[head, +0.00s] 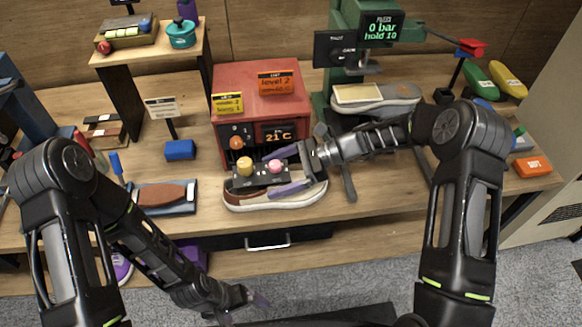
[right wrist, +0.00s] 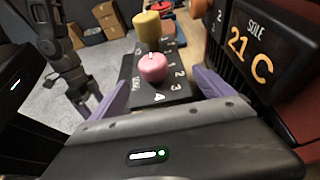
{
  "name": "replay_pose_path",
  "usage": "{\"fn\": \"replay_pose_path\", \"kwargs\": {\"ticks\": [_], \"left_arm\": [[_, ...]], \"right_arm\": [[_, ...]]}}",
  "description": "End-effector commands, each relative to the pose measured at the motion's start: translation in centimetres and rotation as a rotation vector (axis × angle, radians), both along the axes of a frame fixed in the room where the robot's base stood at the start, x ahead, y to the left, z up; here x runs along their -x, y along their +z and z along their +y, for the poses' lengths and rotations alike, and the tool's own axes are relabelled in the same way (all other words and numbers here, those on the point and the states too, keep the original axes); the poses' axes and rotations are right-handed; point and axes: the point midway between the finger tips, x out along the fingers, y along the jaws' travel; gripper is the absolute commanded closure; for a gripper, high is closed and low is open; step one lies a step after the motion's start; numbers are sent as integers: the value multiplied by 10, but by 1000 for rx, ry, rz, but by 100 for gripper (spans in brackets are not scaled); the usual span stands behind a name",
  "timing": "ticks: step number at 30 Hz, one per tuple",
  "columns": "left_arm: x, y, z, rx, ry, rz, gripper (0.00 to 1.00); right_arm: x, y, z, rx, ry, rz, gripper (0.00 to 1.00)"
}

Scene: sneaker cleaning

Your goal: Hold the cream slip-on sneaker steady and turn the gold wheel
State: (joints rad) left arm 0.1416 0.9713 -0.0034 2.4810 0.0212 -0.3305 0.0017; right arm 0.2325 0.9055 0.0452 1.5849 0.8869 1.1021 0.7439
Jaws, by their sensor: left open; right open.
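The gold wheel (head: 244,166) stands on a black numbered plate (head: 262,182) in front of the red heater box; it also shows beyond the pink knob in the right wrist view (right wrist: 147,27). The pink knob (head: 276,167) sits beside it, nearer my right gripper (head: 288,170). That gripper is open, its purple fingers on either side of the pink knob (right wrist: 152,68). A shoe with a cream sole (head: 275,201) lies at the plate, partly hidden by it and the gripper. My left gripper (head: 255,302) is open, low in front of the table, away from the shoe.
The red box (head: 258,92) reads 21 C. A green press (head: 352,40) stands behind another pale shoe (head: 376,98). A brush-like brown tool (head: 165,195) and blue block (head: 180,150) lie left. An orange box (head: 532,166) is right. A drawer handle (head: 267,245) is below the tabletop.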

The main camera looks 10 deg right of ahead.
Motion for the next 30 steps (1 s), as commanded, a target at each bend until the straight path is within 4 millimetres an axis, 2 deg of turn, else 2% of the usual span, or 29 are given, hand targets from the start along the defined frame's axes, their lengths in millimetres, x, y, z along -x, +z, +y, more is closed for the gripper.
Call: {"fn": "replay_pose_path", "kwargs": {"ticks": [4, 12, 30], "left_arm": [[0, 0, 0, 0, 0, 0, 8], [0, 0, 0, 0, 0, 0, 8], [0, 0, 0, 0, 0, 0, 8]], "right_arm": [[0, -3, 7, 0, 0, 1, 9], [0, -3, 8, 0, -1, 1, 9], [0, -3, 8, 0, -1, 1, 58]]}}
